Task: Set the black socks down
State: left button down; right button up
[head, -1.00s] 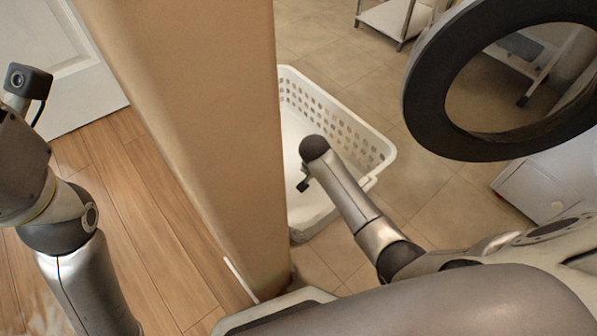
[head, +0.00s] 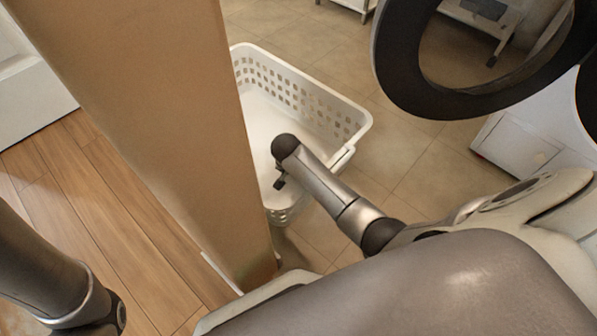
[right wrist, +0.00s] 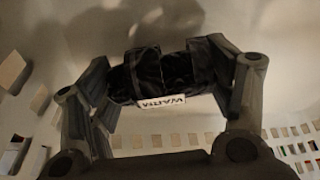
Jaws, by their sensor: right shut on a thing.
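The black socks (right wrist: 150,72), a rolled bundle with a white label, are in the right wrist view. My right gripper (right wrist: 165,80) is shut on them, one finger at each side. Pale walls with rows of slots surround them in that view. In the head view my right arm reaches over the white laundry basket (head: 318,108), with its wrist over the basket's interior. Whether the socks touch the basket floor I cannot tell. Only part of my left arm shows, at the lower left; its gripper is out of view.
A tan wall end or pillar (head: 150,110) stands beside the basket and hides its left part. A dark round ring (head: 400,75), like a machine door, hangs at the upper right. A white cabinet (head: 515,140) stands at the right.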

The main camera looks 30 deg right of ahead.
jog(key=shift+f, duration=0.2)
jog(key=shift+f, duration=0.2)
jog(key=o, duration=1)
jog(key=shift+o, duration=0.2)
jog(key=shift+r, duration=0.1)
